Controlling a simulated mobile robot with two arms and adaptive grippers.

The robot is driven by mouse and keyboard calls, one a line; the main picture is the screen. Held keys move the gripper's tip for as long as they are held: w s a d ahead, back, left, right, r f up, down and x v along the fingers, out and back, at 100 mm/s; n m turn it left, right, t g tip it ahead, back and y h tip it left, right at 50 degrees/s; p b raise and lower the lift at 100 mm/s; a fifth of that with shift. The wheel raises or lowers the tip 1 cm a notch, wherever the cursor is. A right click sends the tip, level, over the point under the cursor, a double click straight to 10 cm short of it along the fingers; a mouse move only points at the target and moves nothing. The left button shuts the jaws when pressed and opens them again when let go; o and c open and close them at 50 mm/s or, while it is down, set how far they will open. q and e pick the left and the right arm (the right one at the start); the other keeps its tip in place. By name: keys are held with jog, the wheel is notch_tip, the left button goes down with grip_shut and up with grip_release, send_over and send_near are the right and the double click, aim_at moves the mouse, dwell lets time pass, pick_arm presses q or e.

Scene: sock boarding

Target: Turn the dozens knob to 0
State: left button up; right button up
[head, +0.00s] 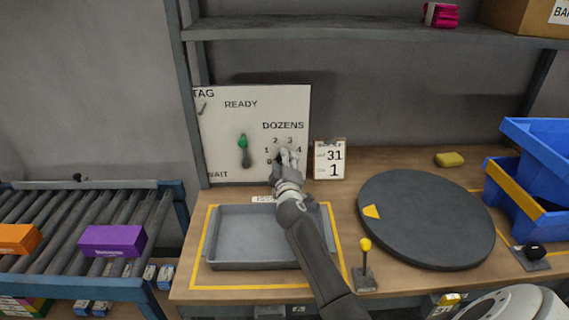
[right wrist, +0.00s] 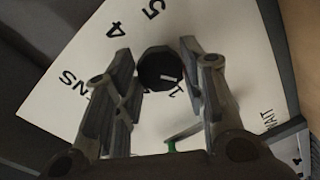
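The white panel (head: 225,125) stands at the back of the bench, with a DOZENS dial and printed numerals. My right gripper (head: 287,160) is at that dial and hides the knob in the head view. In the right wrist view the dark dozens knob (right wrist: 155,68) sits between the two fingers of my right gripper (right wrist: 158,55). The fingers are apart, one on each side, close to the knob. A white mark on the knob points toward the lower right of that view, near a numeral that looks like 1. The 0 is not clear. My left gripper is not in view.
A green lever (head: 243,143) is on the panel left of the dial. A grey tray (head: 213,262) lies below my right arm. A dark turntable (head: 430,220), a yellow-topped stick (head: 365,245) and blue bins (head: 520,185) stand to the right. A roller conveyor (head: 75,225) is left.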

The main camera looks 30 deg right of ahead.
jog(key=o, duration=0.4)
jog(key=shift+s+a, duration=0.1)
jog(key=v, duration=1.1)
jog(key=shift+s+a, duration=0.25)
jog(key=shift+s, duration=0.1)
jog(key=shift+f, duration=0.1)
